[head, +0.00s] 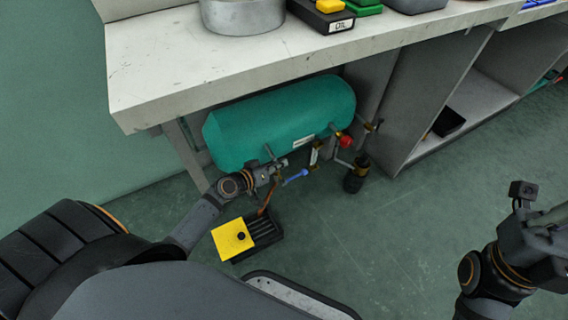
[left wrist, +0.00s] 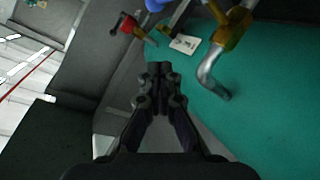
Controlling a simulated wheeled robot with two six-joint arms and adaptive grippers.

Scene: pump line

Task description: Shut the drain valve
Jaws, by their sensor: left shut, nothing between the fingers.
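A teal tank (head: 280,120) lies under the workbench, with brass and grey pipe fittings along its lower front. A blue lever handle (head: 295,177) slants below a brass fitting (head: 317,155); a blue part also shows at the top of the left wrist view (left wrist: 157,4). A red handle (head: 346,141) sits to its right. I cannot tell from any readable mark which is the drain valve. My left gripper (head: 279,165) is shut and empty, close to the tank's front and just left of the blue lever. Its closed fingertips show in the left wrist view (left wrist: 158,72).
A yellow-topped black box (head: 232,238) stands on the floor below my left wrist. A dark cylindrical part (head: 355,177) hangs at the right of the pipes. The white bench (head: 200,62) overhangs the tank. My right arm is at the right; its fingers are not clear.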

